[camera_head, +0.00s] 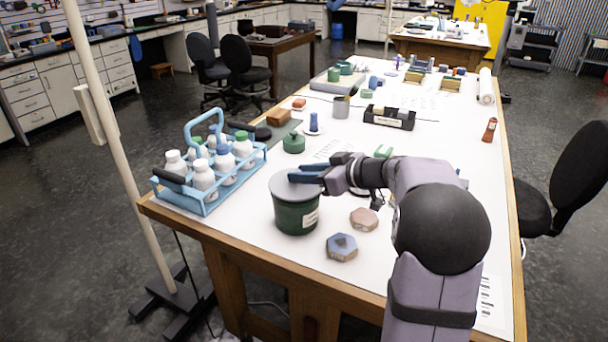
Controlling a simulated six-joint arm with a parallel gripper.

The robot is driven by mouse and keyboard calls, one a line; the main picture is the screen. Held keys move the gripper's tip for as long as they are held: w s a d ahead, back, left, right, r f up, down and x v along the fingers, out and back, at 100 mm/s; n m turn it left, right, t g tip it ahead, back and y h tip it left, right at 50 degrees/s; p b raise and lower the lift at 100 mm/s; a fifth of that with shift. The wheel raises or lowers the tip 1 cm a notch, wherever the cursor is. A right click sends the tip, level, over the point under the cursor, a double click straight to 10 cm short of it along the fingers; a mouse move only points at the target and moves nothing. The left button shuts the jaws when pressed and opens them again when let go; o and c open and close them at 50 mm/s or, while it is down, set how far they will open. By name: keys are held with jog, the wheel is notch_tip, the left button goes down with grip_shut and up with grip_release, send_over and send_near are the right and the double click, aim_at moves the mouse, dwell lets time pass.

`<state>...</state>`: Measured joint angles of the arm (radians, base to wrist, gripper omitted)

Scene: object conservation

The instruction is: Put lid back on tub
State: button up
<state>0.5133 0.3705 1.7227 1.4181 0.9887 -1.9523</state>
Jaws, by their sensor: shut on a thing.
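The dark green tub (295,218) with a pale label stands upright near the front edge of the white-topped table. A flat grey lid (281,189) is level over the tub's mouth. I cannot tell whether it rests on the rim or is held just above it. My gripper (298,178) reaches in from the right, with its blue fingers over the lid, and is shut on it. The fingers hide the exact grip point and part of the lid's far right side.
A blue bottle carrier (206,192) stands left of the tub. Two hexagonal blocks, one blue-topped (342,247) and one pinkish (364,219), lie to its right. A green knobbed piece (293,143) stands behind. The table's front right is mostly clear, beneath my arm.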

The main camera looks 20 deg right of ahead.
dwell(0.4)
jog(key=o, duration=1.6)
jog(key=shift+r, duration=3)
grip_shut()
